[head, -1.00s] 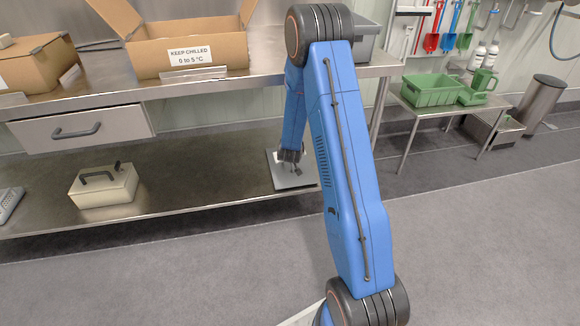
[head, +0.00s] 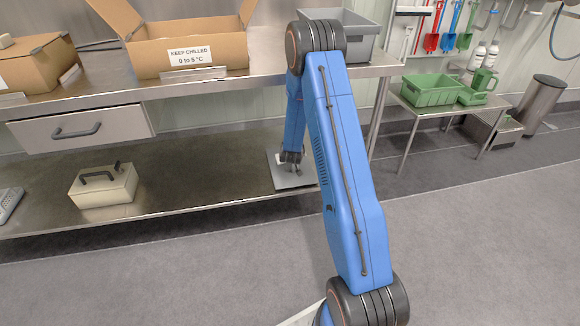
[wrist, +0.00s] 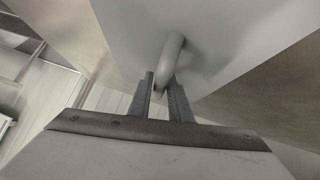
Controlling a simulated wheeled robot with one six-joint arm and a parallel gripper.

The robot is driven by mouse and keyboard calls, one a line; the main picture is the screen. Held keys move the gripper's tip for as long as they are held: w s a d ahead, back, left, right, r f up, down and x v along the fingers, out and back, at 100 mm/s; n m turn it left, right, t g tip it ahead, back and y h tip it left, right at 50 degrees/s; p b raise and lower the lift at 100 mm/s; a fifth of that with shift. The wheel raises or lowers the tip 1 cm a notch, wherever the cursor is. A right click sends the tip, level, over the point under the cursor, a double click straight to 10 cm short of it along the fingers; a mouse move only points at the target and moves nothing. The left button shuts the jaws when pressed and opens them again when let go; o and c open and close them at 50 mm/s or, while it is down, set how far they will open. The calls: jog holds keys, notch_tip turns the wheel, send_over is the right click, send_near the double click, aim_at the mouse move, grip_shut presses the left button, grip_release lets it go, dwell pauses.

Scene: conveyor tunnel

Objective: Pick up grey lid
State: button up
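The grey lid (head: 279,181) is a flat plate lying at the right end of the steel lower shelf, partly hidden behind my arm. In the wrist view the grey lid (wrist: 225,28) fills the upper part, with a rounded grey handle (wrist: 170,60) standing out from it. My gripper (head: 291,166) is down over the lid. In the wrist view my gripper's two fingers (wrist: 161,84) are apart, one on each side of the handle's end. A small gap shows between the fingers, and I see no firm grip on the handle.
A cream box with a black handle (head: 103,187) stands on the lower shelf (head: 190,185) to the left. The upper bench (head: 215,82) passes over the shelf and holds cardboard boxes and a grey bin (head: 360,38). A low table (head: 440,108) with green crates stands right. The floor in front is clear.

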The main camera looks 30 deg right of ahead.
grip_shut()
jog(key=shift+r, duration=0.15)
notch_tip(320, 180, up, 10)
jog(key=shift+f, duration=0.1)
grip_release()
grip_shut()
dwell(0.7)
